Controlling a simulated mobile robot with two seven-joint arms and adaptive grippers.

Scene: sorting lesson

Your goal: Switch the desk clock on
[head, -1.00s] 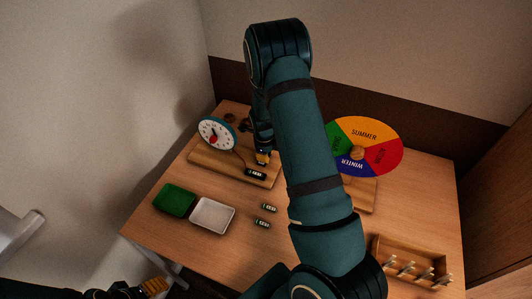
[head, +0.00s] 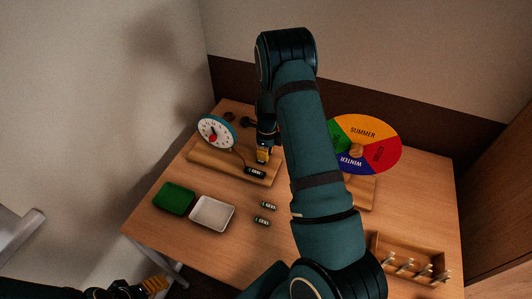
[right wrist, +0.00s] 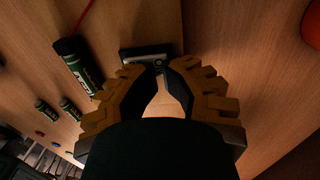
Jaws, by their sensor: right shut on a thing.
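The desk clock (head: 211,126) has a white dial with a blue rim and a red mark. It stands at the back left of a wooden base (head: 207,160). A dark labelled battery (head: 255,173) lies on the base's front right; it also shows in the right wrist view (right wrist: 77,66), with a red wire near it. My right gripper (head: 263,155) is low over the base, just behind the battery. In the right wrist view its fingertips (right wrist: 160,68) close at a small dark box (right wrist: 147,53), partly hidden by them. My left gripper (head: 154,285) is at the bottom left; its opening is unclear.
Two loose batteries, one here (head: 268,206) and one here (head: 262,221), lie in front of the base. A green tray (head: 174,198) and a white tray (head: 212,214) stand left of them. A season wheel (head: 374,131) and a wooden peg rack (head: 409,251) are to the right.

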